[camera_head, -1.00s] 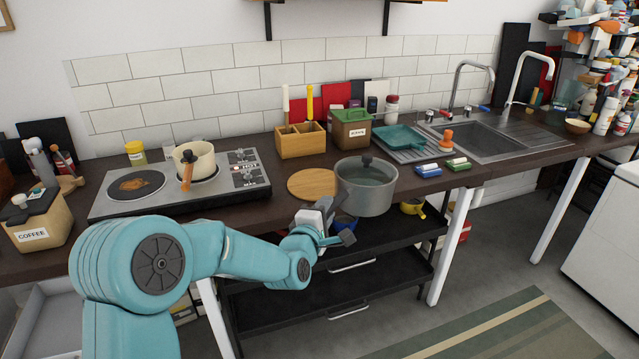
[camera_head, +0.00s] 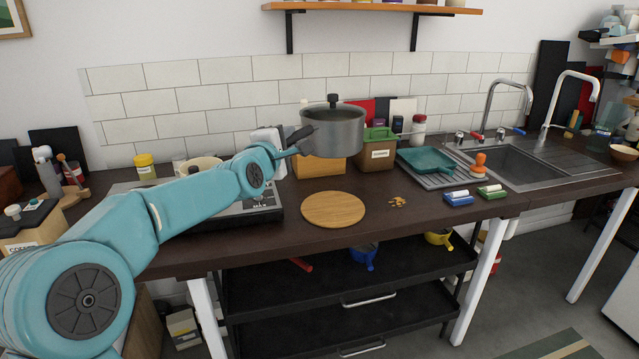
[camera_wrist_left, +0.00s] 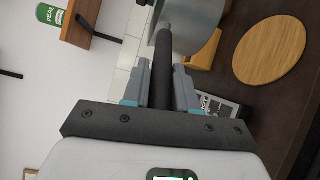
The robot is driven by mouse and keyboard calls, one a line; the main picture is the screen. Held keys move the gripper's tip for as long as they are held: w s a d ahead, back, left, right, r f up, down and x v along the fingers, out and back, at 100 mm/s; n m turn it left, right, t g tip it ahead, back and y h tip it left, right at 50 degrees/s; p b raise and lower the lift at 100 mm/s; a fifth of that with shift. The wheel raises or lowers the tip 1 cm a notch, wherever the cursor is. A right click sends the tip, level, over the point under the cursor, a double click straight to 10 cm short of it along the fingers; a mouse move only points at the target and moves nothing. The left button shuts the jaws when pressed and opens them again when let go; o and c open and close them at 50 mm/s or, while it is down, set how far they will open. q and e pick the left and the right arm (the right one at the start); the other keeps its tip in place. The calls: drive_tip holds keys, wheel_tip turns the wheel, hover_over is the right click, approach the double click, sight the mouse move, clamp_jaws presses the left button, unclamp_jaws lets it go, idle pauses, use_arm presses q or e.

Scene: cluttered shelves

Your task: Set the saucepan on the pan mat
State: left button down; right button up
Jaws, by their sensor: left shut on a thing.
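The grey saucepan (camera_head: 340,136) with a dark lid knob is in the air above the worktop, in front of the tiled wall in the head view. My left gripper (camera_head: 292,146) is shut on its dark handle (camera_wrist_left: 162,70); the wrist view shows the fingers on both sides of the handle. The saucepan's grey side (camera_wrist_left: 198,22) is at the top of the wrist view. The pan mat, a round wooden disc (camera_head: 333,209), lies bare on the worktop below the saucepan. It also shows in the wrist view (camera_wrist_left: 270,50). My right gripper is not in view.
A small brown heap (camera_head: 398,202) lies right of the mat. A wooden caddy (camera_head: 318,168), a brown box (camera_head: 377,155) and a teal pan (camera_head: 425,160) stand behind. The hob (camera_head: 256,207) is on the left, with a cream pot (camera_head: 200,164). A shelf (camera_head: 372,10) hangs above.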

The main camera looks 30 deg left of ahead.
use_arm(q)
wheel_tip(320, 180, down, 19)
drive_tip(key=b, duration=0.2)
drive_tip(key=shift+r, duration=0.2)
drive_tip(key=c, duration=1)
unclamp_jaws()
drive_tip(key=shift+f, duration=0.45)
drive_tip(key=shift+o, duration=0.6)
drive_tip(key=shift+s+d+r, duration=0.1)
